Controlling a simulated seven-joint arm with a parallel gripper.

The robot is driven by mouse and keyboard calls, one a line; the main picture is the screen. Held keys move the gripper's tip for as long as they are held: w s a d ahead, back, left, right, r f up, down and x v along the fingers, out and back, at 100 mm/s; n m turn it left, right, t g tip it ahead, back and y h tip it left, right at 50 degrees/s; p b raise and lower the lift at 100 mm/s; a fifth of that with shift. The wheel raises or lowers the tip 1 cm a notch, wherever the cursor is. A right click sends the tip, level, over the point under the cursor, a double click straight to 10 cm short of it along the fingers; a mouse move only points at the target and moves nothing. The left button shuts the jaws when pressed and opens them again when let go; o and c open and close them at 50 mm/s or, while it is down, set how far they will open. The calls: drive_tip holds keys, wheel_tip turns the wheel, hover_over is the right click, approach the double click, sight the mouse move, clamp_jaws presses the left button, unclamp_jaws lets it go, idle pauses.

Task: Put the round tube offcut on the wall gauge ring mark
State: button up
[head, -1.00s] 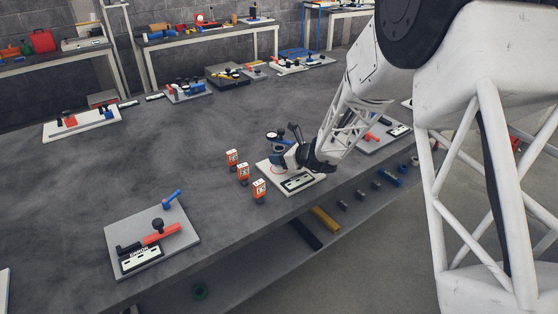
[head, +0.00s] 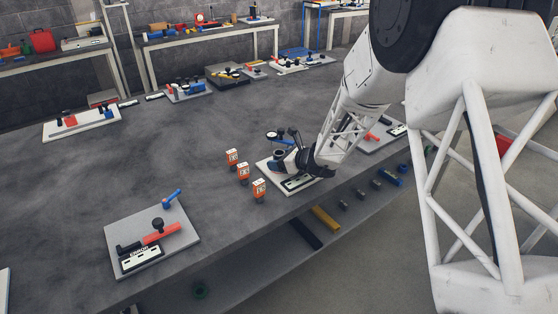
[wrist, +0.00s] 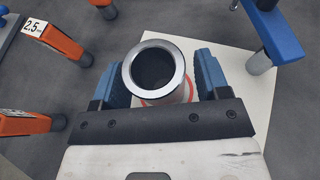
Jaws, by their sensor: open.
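The round tube offcut (wrist: 155,72), a hollow grey metal tube with a bright rim, stands upright on a white plate (wrist: 236,62) in the wrist view. The red ring mark (wrist: 152,102) shows as an arc around its foot, partly hidden by the tube. My gripper (wrist: 162,78) is open, its blue fingers on either side of the tube; contact is hard to judge. In the head view my gripper (head: 280,162) is low at the plate (head: 265,173), and the tube (head: 279,153) shows just beyond a blue finger.
Several orange gauge blocks (head: 243,172) stand left of the plate. A blue-armed post (wrist: 272,35) stands at the plate's right in the wrist view. Another fixture plate (head: 185,238) lies front left. The bench between is clear.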

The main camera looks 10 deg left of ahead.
drive_tip(key=shift+r, duration=0.15)
drive_tip(key=shift+s+d+r, duration=0.15)
drive_tip(key=shift+d+r, duration=0.05)
drive_tip(key=shift+d, duration=0.2)
drive_tip(key=v, duration=1.1)
drive_tip(key=shift+r, duration=0.1)
idle(0.5)
drive_tip(key=s+d+r+n+g+h, duration=0.25)
drive_tip(key=s+r+n, duration=0.35)
drive_tip(key=s, duration=0.3)
drive_tip(key=s+d+r+n+g+h, duration=0.1)
drive_tip(key=s+d+r+n+g, duration=0.1)
drive_tip(key=s+d+r+n, duration=0.5)
drive_tip(key=s+d+r+n+h, duration=0.1)
drive_tip(key=s+d+n+h, duration=0.2)
drive_tip(key=s, duration=0.5)
drive_tip(key=s+d+r+n+t+h, duration=0.1)
drive_tip(key=s+d+r+n+h, duration=0.1)
drive_tip(key=s+d, duration=0.4)
drive_tip(key=s+d+r+n+h, duration=0.2)
drive_tip(key=s+d+n+h, duration=0.2)
drive_tip(key=s, duration=0.8)
drive_tip(key=shift+t, duration=0.35)
